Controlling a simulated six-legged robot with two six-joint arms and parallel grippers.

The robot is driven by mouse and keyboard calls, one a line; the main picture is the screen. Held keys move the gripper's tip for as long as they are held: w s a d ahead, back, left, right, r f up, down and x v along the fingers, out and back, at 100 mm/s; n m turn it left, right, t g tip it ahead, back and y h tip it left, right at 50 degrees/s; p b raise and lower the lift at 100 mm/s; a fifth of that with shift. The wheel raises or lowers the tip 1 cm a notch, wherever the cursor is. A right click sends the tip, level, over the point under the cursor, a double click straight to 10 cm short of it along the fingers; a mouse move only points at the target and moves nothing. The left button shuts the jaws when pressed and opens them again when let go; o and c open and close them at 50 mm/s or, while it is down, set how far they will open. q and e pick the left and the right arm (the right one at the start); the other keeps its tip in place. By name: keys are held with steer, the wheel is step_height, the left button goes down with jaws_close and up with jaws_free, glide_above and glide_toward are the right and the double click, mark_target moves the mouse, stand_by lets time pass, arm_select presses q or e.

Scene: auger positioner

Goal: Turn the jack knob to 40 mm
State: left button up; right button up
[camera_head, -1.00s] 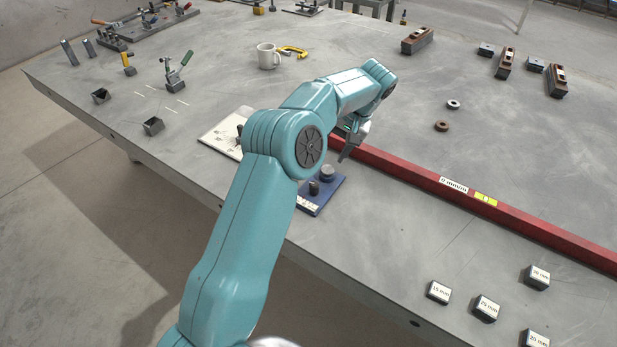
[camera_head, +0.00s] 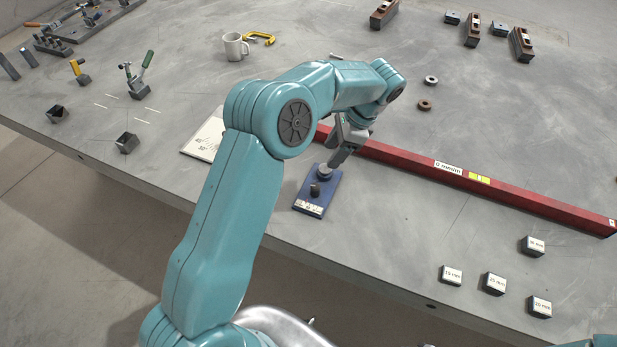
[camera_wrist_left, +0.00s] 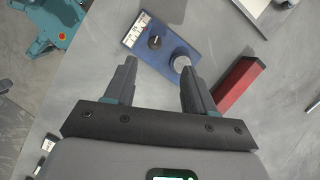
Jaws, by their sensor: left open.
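A small blue jack plate (camera_head: 305,203) lies near the table's front edge. It carries a black knob (camera_head: 315,190), a round grey cylinder (camera_head: 325,170) and a white scale strip (camera_head: 309,210) too small to read. My left gripper (camera_head: 336,160) is open and empty, pointing down at the cylinder end of the plate. In the wrist view its fingers (camera_wrist_left: 158,68) are apart, the right fingertip close to the cylinder; contact cannot be told. My right gripper is not in view.
A long red beam (camera_head: 400,164) runs just behind the plate. Several labelled dark blocks (camera_head: 493,284) stand front right. A white card (camera_head: 203,139) lies left, partly behind my arm. A mug (camera_head: 235,47) and clamps (camera_head: 136,85) stand farther back left.

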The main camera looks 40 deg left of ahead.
mark_target(316, 186)
arm_select(q)
steer(key=p+x, duration=0.1)
steer(key=x, duration=0.3)
steer(key=d+p+x, duration=0.1)
steer(key=x, duration=0.4)
steer(key=p+x, duration=0.1)
steer(key=x, duration=0.4)
steer(key=shift+d+f, duration=0.15)
steer(key=shift+f, duration=0.2)
steer(key=shift+d+f, duration=0.1)
steer(key=shift+f, duration=0.05)
steer(key=shift+c, duration=0.4)
jaws_close()
